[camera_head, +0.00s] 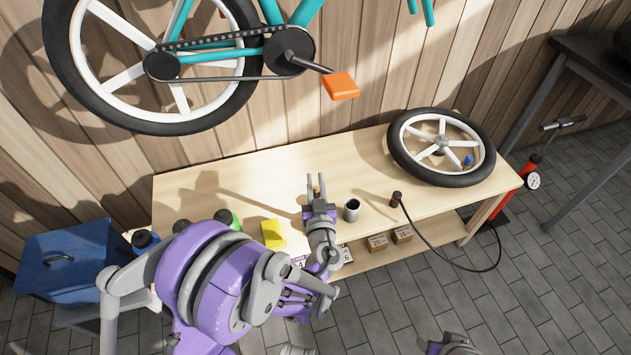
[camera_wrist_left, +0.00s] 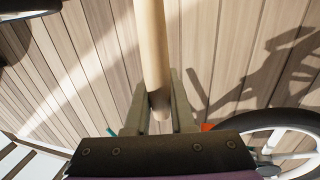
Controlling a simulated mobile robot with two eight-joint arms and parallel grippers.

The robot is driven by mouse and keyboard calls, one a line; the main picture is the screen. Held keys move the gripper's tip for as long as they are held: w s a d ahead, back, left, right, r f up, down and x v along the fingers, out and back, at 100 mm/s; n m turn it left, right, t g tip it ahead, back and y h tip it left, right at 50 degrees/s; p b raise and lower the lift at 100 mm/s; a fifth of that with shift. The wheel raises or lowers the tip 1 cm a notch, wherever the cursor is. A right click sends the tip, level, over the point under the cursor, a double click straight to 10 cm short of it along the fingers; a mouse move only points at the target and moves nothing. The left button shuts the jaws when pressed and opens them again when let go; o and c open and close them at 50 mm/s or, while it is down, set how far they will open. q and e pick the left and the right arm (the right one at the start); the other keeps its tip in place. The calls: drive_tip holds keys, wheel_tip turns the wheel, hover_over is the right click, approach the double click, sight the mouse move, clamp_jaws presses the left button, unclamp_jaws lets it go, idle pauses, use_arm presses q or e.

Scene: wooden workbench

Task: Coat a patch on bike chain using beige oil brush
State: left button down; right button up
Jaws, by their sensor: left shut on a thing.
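The bike chain (camera_head: 215,41) runs between the rear sprocket and the crank of the teal bike, up against the wooden wall. My left gripper (camera_head: 316,180) is above the workbench, below and to the right of the chain and well apart from it. It is shut on the beige oil brush, whose round handle (camera_wrist_left: 152,45) stands between the two fingers in the left wrist view. In the head view only a small brownish bit of it shows between the fingers; its bristles cannot be made out.
A grey cup (camera_head: 351,210) with a dark inside stands right of my left gripper. A yellow block (camera_head: 273,233) and several bottles are to the left. A loose wheel (camera_head: 441,147) lies on the right of the workbench (camera_head: 240,185). An orange pedal (camera_head: 341,86) juts out above.

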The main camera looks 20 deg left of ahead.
use_arm(q)
drive_tip(key=shift+f+b, duration=0.4)
drive_tip(key=shift+f, duration=0.1)
use_arm(e)
drive_tip(key=shift+f, duration=0.45)
idle(0.7)
use_arm(q)
drive_tip(key=shift+r, duration=0.1)
use_arm(e)
drive_tip(key=shift+r, duration=0.1)
use_arm(q)
wheel_tip(320, 180, up, 7)
drive_tip(key=p, duration=0.5)
use_arm(e)
drive_tip(key=r, duration=0.5)
drive_tip(key=shift+s+r, duration=0.35)
